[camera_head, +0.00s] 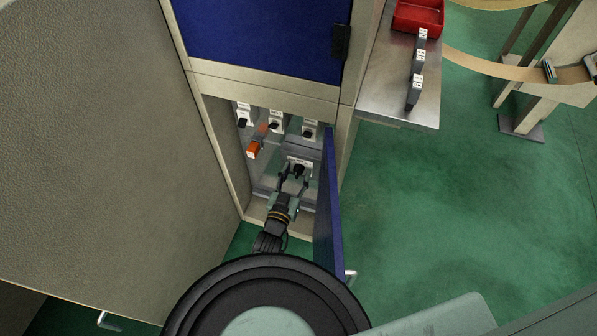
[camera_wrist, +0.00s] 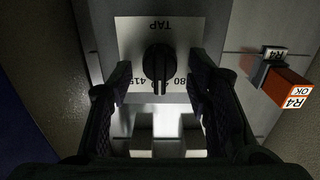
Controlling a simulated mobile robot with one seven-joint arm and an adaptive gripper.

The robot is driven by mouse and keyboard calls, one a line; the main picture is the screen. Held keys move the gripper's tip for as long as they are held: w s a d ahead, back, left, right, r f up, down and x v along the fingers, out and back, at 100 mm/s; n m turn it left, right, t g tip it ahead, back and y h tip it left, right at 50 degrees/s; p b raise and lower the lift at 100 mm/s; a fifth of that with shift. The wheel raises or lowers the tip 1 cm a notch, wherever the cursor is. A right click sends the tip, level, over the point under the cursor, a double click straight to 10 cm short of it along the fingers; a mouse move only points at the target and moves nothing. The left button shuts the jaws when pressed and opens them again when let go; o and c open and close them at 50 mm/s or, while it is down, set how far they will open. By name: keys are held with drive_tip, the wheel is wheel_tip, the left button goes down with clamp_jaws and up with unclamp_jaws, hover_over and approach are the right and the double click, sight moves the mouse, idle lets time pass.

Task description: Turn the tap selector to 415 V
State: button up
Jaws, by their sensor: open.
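The tap selector (camera_wrist: 160,62) is a black knob on a white plate (camera_wrist: 128,36) marked TAP, seen upside down in the wrist view. Its narrow grip runs up and down in that picture. The label at its lower left reads 415; the one at its lower right is partly hidden and ends in 80. The knob's grip points between the two labels. In the head view the knob (camera_head: 298,170) sits low inside the open cabinet. My gripper (camera_wrist: 158,78) is open, one finger on each side of the knob, with gaps to it. My gripper also shows in the head view (camera_head: 294,180).
An orange block (camera_wrist: 290,84) labelled R4 OK sits on a dark holder to the right in the wrist view. In the head view, several labelled devices stand above the selector. The open blue door (camera_head: 331,200) stands close to my arm's right.

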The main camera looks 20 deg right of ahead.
drive_tip(key=shift+c, duration=0.2)
clamp_jaws()
idle(0.4)
